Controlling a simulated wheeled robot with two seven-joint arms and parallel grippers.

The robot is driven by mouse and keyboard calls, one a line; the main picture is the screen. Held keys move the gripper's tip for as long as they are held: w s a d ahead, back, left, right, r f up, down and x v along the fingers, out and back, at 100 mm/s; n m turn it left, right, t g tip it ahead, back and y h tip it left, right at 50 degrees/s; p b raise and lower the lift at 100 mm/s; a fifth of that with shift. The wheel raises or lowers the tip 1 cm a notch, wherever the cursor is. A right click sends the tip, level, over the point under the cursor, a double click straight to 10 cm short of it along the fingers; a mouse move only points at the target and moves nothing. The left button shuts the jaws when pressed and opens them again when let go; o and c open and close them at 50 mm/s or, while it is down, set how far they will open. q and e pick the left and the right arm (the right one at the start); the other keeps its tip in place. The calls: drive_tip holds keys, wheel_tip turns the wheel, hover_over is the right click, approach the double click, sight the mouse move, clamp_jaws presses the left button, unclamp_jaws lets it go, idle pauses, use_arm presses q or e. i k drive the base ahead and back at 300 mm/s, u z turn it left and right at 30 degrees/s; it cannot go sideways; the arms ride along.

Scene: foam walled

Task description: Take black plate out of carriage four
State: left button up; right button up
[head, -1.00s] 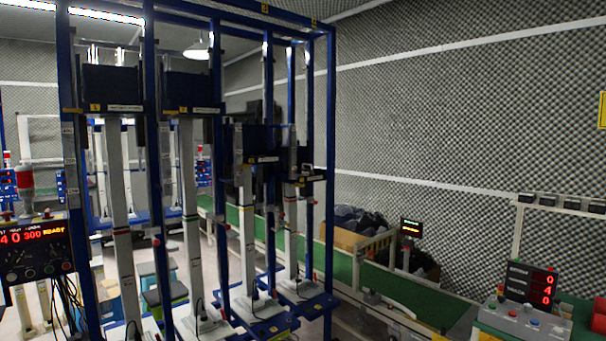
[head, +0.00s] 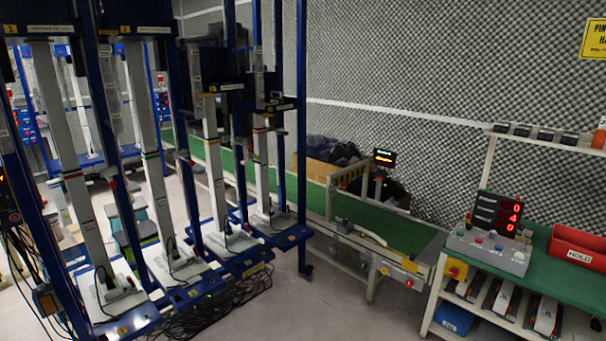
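A blue frame (head: 301,120) holds several carriages side by side, with yellow number tags. The carriage tagged four (head: 270,104) is the rightmost, a dark block on a light upright column (head: 262,165) above a blue base. A dark panel (head: 268,86) shows at that carriage. I cannot tell whether it is the black plate. The carriage tagged three (head: 225,87) is just left of it. Neither of my grippers shows in the head view.
A green conveyor (head: 390,228) runs behind and right of the frame. At right a green-topped bench (head: 562,268) carries a control box (head: 488,250) and a red bin (head: 577,248). Black cables (head: 215,305) lie on the floor by the bases. Grey floor is open between frame and bench.

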sight(276, 100)
drive_tip(key=z, duration=0.3)
drive_tip(key=i, duration=2.35)
drive_tip(key=u, duration=0.95)
drive_tip(key=i, duration=1.6)
drive_tip(key=u, duration=0.75)
